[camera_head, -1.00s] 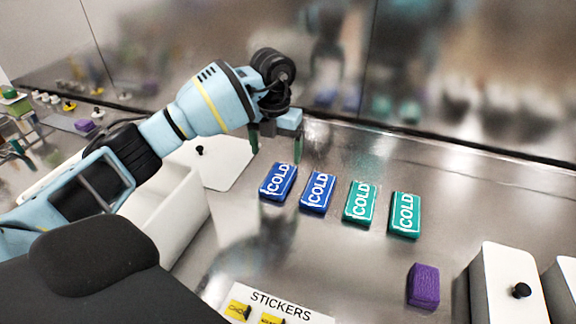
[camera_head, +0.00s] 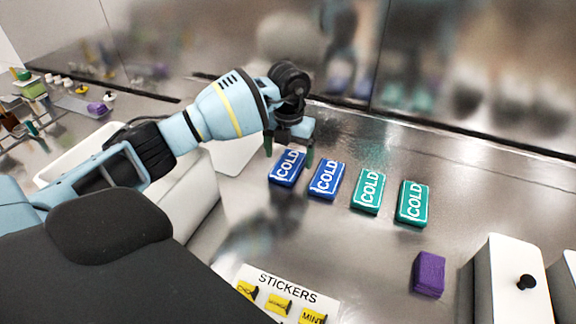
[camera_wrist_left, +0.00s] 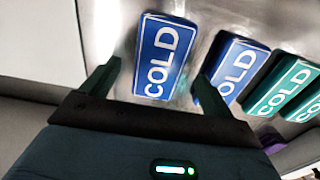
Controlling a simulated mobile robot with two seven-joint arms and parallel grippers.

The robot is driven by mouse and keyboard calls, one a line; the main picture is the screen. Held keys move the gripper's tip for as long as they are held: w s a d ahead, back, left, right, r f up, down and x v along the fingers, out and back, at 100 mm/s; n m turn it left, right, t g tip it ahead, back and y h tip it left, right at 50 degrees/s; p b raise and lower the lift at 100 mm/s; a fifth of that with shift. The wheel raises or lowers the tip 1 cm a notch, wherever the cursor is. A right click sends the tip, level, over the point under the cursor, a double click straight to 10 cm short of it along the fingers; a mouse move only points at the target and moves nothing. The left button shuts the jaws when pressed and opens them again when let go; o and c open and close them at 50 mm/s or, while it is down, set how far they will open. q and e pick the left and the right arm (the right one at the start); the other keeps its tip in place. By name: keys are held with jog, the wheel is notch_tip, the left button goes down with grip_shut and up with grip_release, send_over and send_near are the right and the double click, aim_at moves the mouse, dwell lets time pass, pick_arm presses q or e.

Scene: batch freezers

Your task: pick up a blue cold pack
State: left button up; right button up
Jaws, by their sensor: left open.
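Two blue cold packs lie flat on the steel counter, the left one (camera_head: 287,168) and the right one (camera_head: 327,180), both lettered COLD. My left gripper (camera_head: 289,151) is open and empty, just above and behind the left blue pack. In the left wrist view the left blue pack (camera_wrist_left: 165,57) lies between and beyond the two green fingers of my left gripper (camera_wrist_left: 152,82). The right blue pack (camera_wrist_left: 238,70) shows there just outside the right finger, which hides part of it. My right gripper is not in view.
Two teal cold packs (camera_head: 368,190) (camera_head: 412,203) lie in the same row to the right. A purple block (camera_head: 429,274) and a white lidded container (camera_head: 512,280) stand at front right. A STICKERS sheet (camera_head: 290,290) lies in front. A steel wall runs behind.

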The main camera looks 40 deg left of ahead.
pick_arm(q)
notch_tip(320, 180, down, 2)
jog(key=shift+f, duration=0.1)
jog(key=c, duration=1.2)
jog(key=shift+r, duration=0.2)
jog(key=shift+r, duration=0.6)
notch_tip(320, 180, up, 2)
jog(key=shift+r, duration=0.15)
jog(key=s+d, duration=0.2)
jog(key=s, duration=0.2)
jog(key=s+d+r, duration=0.1)
jog(key=s+d, duration=0.2)
jog(key=s, duration=0.2)
jog(key=s+d, duration=0.3)
jog(key=s, duration=0.2)
jog(key=shift+r, duration=0.15)
